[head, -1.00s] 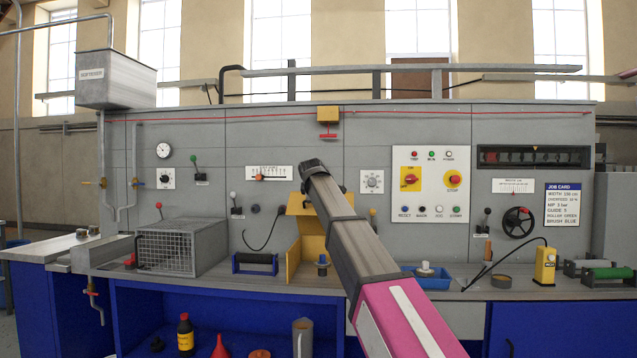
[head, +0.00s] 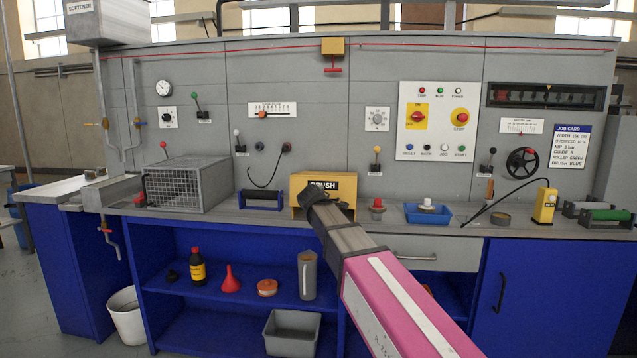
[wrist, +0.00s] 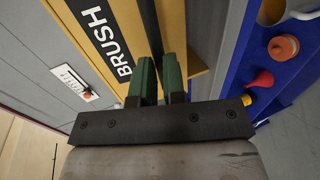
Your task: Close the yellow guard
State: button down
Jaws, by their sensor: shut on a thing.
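The yellow guard (head: 343,189), with a black BRUSH label, stands on the bench at the middle of the head view. Its front panel is down and covers the interior, and its top looks level. It also fills the upper part of the wrist view (wrist: 127,32). My gripper (head: 313,194) is at the guard's front; its fingers are hidden there in the head view. In the wrist view, the green fingers of my gripper (wrist: 160,80) are close together around a dark bar on the guard's face. The guard's lower front is partly hidden behind my arm.
A wire cage (head: 173,189) and a blue-ended roller (head: 261,199) stand left of the guard. A red-topped knob (head: 377,205) and a blue tray (head: 428,214) stand to its right. Open shelves (head: 235,290) lie below the bench.

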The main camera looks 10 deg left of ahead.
jog(key=f, duration=0.5)
jog(key=shift+w, duration=0.4)
jog(key=c, duration=1.2)
grip_release()
jog(key=shift+o, duration=0.2)
jog(key=shift+s, duration=0.1)
jog(key=v, duration=1)
jog(key=shift+s+r, duration=0.15)
jog(key=shift+s, duration=0.1)
